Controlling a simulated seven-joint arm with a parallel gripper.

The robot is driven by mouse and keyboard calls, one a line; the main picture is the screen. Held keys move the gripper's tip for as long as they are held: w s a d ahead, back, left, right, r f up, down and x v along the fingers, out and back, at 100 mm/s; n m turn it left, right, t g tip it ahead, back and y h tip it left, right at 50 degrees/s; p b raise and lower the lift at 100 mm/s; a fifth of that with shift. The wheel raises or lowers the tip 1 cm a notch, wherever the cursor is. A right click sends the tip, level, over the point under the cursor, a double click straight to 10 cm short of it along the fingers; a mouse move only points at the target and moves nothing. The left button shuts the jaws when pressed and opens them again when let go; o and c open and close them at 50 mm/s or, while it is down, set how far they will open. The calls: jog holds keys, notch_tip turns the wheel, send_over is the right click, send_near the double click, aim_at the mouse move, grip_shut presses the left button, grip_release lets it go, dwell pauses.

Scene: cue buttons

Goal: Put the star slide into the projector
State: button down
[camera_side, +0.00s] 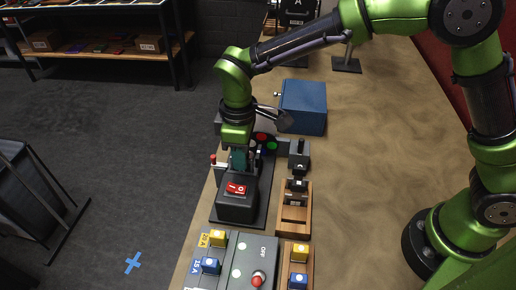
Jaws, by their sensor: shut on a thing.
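A black device (238,208) with a red switch on its front stands on a dark base plate at the middle; it looks like the projector, but I cannot be sure. My gripper (240,165) points down just behind the switch housing, over the plate. It is shut on a small teal piece (238,158), mostly hidden by the fingers. I cannot make out a star on it, nor tell whether it touches the device. Red and green discs (267,143) show just right of my gripper.
A blue box (303,107) stands behind to the right. A wooden tray with a dark fixture (295,213) is right of the device. A grey panel (236,262) with yellow and blue buttons and a red knob lies in front. The tan bench (365,165) is clear farther right.

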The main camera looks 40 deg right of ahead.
jog(key=shift+f, duration=0.95)
jog(key=c, duration=0.8)
grip_release()
jog(key=shift+r, duration=0.1)
jog(key=shift+r, duration=3.4)
jog(key=s+d+r+m+t, duration=0.2)
jog(key=s+d+r+m, duration=0.1)
jog(key=d, duration=0.4)
jog(key=s+d+r+m+t+y, duration=0.1)
jog(key=s+d+r+m+t, duration=0.1)
jog(key=s+d+m, duration=0.3)
jog(key=s+d+r+m+t+y, duration=0.1)
jog(key=s+d+r+m+t, duration=0.2)
jog(key=s+d, duration=0.4)
jog(key=shift+s+d+r+m, duration=0.1)
jog(key=shift+d+r+m, duration=0.3)
jog(key=shift+d+m, duration=0.15)
jog(key=shift+s+d+r+m, duration=0.1)
jog(key=shift+d+r+m, duration=0.3)
jog(key=shift+d, duration=0.25)
